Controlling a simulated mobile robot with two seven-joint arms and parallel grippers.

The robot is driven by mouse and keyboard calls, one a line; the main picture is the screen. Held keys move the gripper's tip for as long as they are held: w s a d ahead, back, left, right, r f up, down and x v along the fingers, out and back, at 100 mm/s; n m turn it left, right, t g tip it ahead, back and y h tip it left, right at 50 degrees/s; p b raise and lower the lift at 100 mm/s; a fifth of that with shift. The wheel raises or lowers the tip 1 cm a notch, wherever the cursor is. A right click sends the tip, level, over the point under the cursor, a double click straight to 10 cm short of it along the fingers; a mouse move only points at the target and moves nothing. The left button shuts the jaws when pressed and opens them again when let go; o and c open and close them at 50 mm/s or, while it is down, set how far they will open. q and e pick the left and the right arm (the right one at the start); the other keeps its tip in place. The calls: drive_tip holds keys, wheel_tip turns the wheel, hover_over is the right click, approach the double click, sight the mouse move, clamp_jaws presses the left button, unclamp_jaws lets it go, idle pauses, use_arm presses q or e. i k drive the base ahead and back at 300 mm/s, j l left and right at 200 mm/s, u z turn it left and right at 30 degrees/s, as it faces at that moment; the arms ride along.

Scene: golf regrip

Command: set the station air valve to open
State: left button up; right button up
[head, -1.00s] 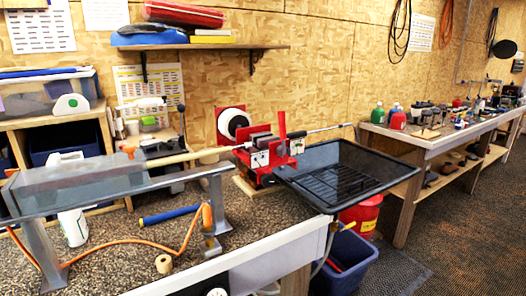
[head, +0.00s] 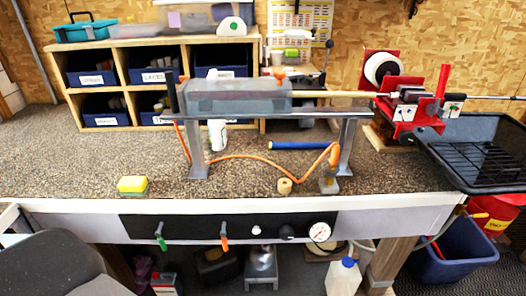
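A black control panel (head: 190,229) is set in the bench's front face. On it are a lever with a green handle (head: 161,242) and a lever with an orange handle (head: 224,242), both hanging down. To their right are a small white button (head: 256,230), a dark round knob (head: 286,231) and a round white gauge (head: 319,232). I cannot read any label that tells which lever is the station air valve. Neither of my grippers is in view.
On the bench stand a grey trough on a metal stand (head: 240,97), a yellow-green sponge (head: 132,185), a tape roll (head: 285,186) and a blue grip (head: 298,145). An orange hose (head: 250,158) runs beneath the trough. A red clamp vise (head: 408,112) and black tray (head: 480,150) are right.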

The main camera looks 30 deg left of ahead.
sight(225, 240)
drive_tip(key=u, duration=1.25)
